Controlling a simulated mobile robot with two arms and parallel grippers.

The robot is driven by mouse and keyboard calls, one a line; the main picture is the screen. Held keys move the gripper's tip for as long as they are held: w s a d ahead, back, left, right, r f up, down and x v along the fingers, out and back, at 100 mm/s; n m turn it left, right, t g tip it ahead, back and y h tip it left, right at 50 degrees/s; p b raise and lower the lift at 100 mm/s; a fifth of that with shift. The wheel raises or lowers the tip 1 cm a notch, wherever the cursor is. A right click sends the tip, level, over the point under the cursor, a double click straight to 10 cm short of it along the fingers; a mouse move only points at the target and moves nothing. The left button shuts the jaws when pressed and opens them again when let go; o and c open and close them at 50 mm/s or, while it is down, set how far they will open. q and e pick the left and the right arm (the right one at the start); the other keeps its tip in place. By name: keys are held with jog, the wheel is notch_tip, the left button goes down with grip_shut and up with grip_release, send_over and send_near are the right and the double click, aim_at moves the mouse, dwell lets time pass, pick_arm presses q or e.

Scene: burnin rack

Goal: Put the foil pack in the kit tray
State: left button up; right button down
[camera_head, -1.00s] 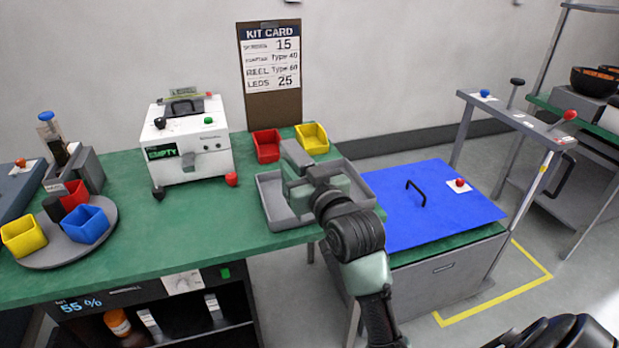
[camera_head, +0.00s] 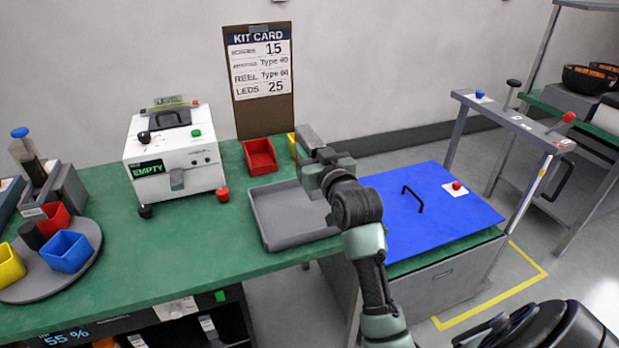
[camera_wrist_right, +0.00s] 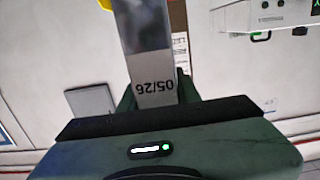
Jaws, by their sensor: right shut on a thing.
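The foil pack (camera_wrist_right: 147,40) is a silvery strip with a pale end printed "05/26" in the right wrist view. My right gripper (camera_wrist_right: 158,97) is shut on that printed end, and the pack sticks out beyond the fingers. In the head view my right gripper (camera_head: 318,160) is raised near the tray's back right corner. The grey kit tray (camera_head: 293,242) lies on the green bench, and its visible floor is empty. My arm hides its right part. My left gripper is not in view.
A red bin (camera_head: 260,157) and a partly hidden yellow bin (camera_head: 292,146) stand behind the tray. A white machine (camera_head: 175,158) reading "EMPTY" is to the left. A round grey platter (camera_head: 85,275) holds coloured cups. A blue panel (camera_head: 425,225) lies to the right.

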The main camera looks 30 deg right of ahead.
notch_tip(320, 180, down, 8)
jog(key=shift+r, duration=0.25)
jog(key=c, duration=1)
grip_release()
jog(key=shift+f, duration=0.2)
jog(key=shift+r, duration=0.2)
jog(key=b+v, duration=0.1)
jog(key=v, duration=1.1)
jog(key=shift+f, duration=0.1)
